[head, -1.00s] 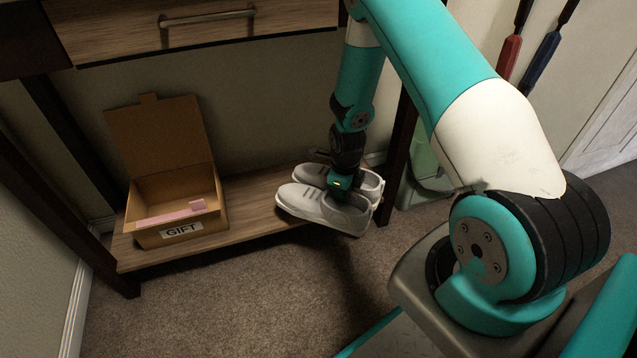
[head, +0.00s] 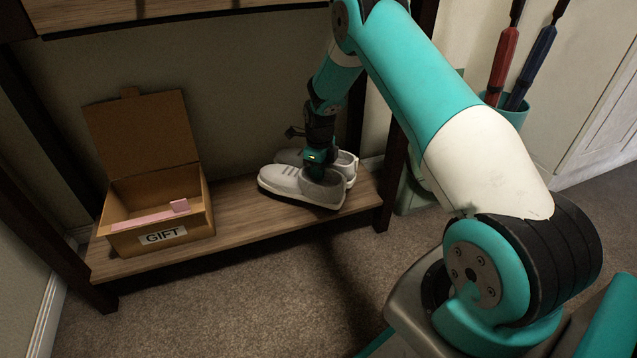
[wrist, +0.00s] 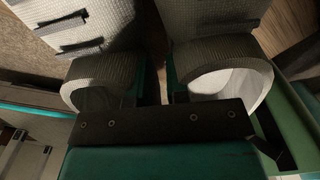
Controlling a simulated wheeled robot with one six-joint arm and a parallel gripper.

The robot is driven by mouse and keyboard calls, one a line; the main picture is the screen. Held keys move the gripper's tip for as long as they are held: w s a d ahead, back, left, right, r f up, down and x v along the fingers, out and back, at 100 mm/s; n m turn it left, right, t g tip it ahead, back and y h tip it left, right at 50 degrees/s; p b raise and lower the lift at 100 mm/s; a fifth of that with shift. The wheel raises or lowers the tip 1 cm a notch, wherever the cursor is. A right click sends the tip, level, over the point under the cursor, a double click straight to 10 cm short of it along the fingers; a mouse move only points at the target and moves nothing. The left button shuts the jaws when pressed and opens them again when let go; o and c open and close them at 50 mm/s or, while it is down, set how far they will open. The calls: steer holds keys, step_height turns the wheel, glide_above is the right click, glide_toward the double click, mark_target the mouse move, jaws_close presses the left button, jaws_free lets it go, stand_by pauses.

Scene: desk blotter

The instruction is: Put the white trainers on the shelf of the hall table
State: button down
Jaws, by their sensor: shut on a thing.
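The white trainers are a pale grey-white pair side by side, the near trainer (head: 300,186) partly covering the far trainer (head: 345,163). Their toes point left. My gripper (head: 314,172) is shut on the pair from above, around the adjoining inner sides at the heel openings. The wrist view shows the left trainer (wrist: 95,75) and the right trainer (wrist: 220,65) with my gripper (wrist: 160,95) between them. The pair is over the right part of the wooden shelf (head: 240,215) of the hall table. I cannot tell whether the soles touch it.
An open cardboard box (head: 160,238) marked GIFT, with a pink item inside, stands on the shelf's left end. Bare shelf lies between box and trainers. The table's dark front right leg (head: 392,175) is close right of the trainers. A teal holder (head: 515,108) stands farther right.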

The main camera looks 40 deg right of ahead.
step_height(320, 180, down, 3)
steer(key=shift+f+b, duration=0.1)
steer(key=shift+b, duration=1)
steer(key=shift+w+f+b, duration=0.25)
steer(key=shift+b, duration=0.4)
steer(key=shift+r, duration=0.1)
steer(key=c, duration=1.1)
jaws_free()
steer(key=shift+s, duration=0.1)
step_height(320, 180, up, 8)
steer(key=p, duration=0.5)
steer(key=shift+f, duration=0.2)
